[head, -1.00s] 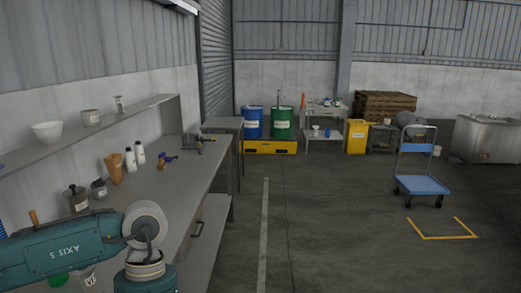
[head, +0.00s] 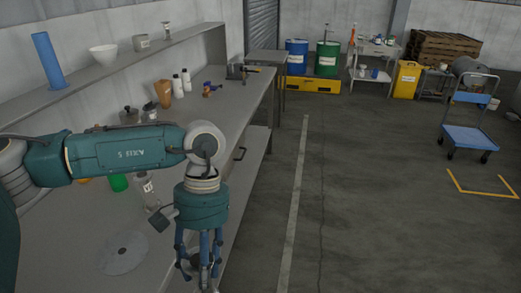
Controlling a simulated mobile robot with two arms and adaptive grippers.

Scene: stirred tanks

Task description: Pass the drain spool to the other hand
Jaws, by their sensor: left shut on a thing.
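My left arm comes in from the left over the workbench. My left gripper (head: 200,278) hangs pointing down at the bench's front edge, its blue fingers near the bottom of the picture. It is shut on a small dark thing, mostly hidden between the fingers, which I take to be the drain spool (head: 197,261). Its full shape cannot be made out. My right gripper is not in view.
The grey workbench (head: 70,225) holds a round grey disc (head: 123,252), a green item (head: 118,182), bottles (head: 186,80) and a brown holder (head: 163,93). A shelf above bears a blue cylinder (head: 48,61) and a white bowl (head: 103,54).

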